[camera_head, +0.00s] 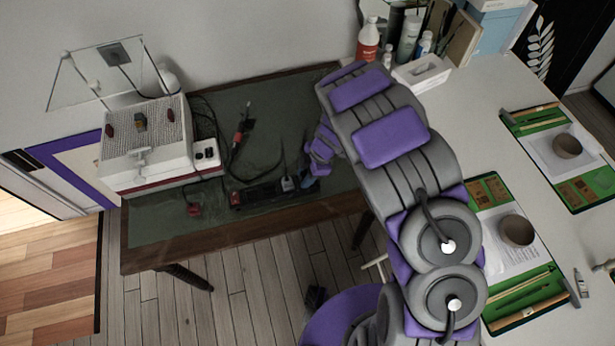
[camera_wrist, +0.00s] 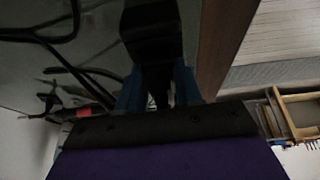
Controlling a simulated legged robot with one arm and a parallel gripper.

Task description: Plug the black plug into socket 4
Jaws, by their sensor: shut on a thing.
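My gripper (camera_head: 318,163) is low over the right end of the black power strip (camera_head: 262,193) on the green-topped table. In the wrist view, its blue fingers (camera_wrist: 158,88) are shut on a black thing that looks like the black plug (camera_wrist: 150,30). In the head view, the held plug is too small and dark to make out, so I cannot tell whether it touches a socket. A light grey plug (camera_head: 288,184) sits in the strip, with a blue one (camera_head: 307,182) to its right. Socket numbers are not readable.
A red plug (camera_head: 194,208) lies left of the strip. Black cables and a red-handled tool (camera_head: 238,138) lie behind it. A white ridged box (camera_head: 146,150) stands at the table's left end. A white worktop (camera_head: 480,125) with trays is at right.

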